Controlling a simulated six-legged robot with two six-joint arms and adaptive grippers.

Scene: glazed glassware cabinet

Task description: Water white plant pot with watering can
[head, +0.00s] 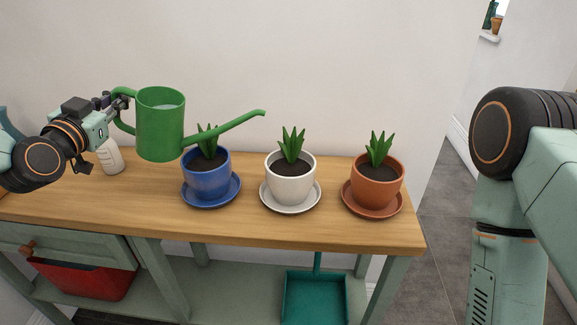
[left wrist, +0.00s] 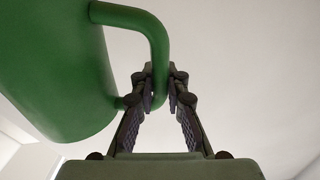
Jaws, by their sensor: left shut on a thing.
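A green watering can (head: 160,125) hangs in the air above the wooden table, near upright, its spout pointing right. My left gripper (head: 122,98) is shut on its handle; the left wrist view shows the fingers (left wrist: 160,88) closed around the handle (left wrist: 158,45) beside the can's body (left wrist: 62,70). The spout tip is above and left of the white plant pot (head: 291,182), which holds dark soil and a green plant (head: 292,146) and stands on a white saucer (head: 291,207). No water shows at the spout. My right gripper is out of view; only my right arm shows.
A blue pot (head: 207,183) stands left of the white one, under the spout. A terracotta pot (head: 377,188) stands at right. A white bottle (head: 110,157) is behind the left arm. The table's front strip (head: 230,228) is clear.

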